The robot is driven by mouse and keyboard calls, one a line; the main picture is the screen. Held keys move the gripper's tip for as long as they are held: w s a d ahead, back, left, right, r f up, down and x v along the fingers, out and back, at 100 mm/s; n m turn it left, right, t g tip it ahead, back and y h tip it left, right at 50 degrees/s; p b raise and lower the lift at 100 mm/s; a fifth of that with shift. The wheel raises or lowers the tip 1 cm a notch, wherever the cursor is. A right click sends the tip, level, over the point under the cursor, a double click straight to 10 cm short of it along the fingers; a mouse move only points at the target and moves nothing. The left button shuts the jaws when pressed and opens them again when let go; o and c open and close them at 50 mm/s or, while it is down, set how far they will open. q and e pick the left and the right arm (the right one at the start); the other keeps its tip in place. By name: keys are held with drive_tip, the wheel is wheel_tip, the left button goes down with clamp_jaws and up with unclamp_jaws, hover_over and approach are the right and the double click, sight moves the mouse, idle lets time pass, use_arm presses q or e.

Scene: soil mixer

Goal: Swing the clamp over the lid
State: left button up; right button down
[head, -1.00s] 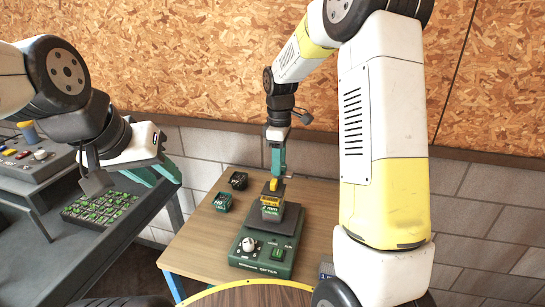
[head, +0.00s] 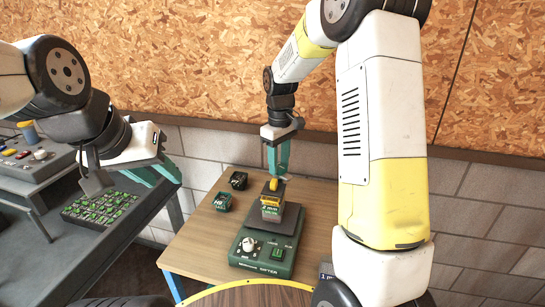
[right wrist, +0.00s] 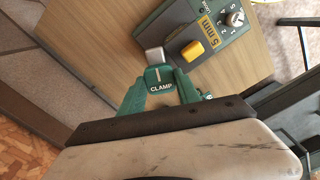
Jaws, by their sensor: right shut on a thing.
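The sifter (head: 262,252), a green machine with a dial, stands on the wooden table. A sieve stack with a dark lid and a yellow knob (head: 272,187) stands on it. My right gripper (head: 278,172) is shut on the green clamp (right wrist: 161,77), marked "CLAMP", with a grey metal tip. The tip lies beside the lid, apart from the knob; the clamp is hard to see in the head view. My left gripper (head: 155,173) is open and empty, far left.
A chipboard wall is behind.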

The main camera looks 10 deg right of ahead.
sight(279, 166)
drive_tip(key=m, duration=1.2)
drive_tip(key=shift+r+m, duration=0.1)
drive_tip(key=shift+m, duration=0.2)
idle(0.4)
drive_tip(key=c, duration=1.1)
unclamp_jaws()
drive_tip(key=shift+c, duration=0.2)
wheel_tip(279, 166, up, 8)
drive_tip(key=shift+f, duration=0.15)
